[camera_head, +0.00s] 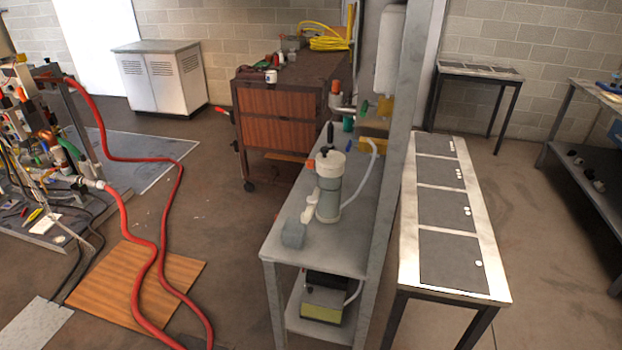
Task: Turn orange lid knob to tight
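A grey canister (328,200) with a cream lid (329,163) stands upright on a narrow grey metal bench (291,249). A small orange part (311,164) shows at the left side of the lid; it looks like a knob, but it is too small to tell how tight it is. A black upright part (330,133) shows just behind the lid. Another orange piece (336,87) shows higher up, by the pipework behind the canister.
A grey post (406,120) rises along the bench's right side. A table with dark panels (449,207) is to the right.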

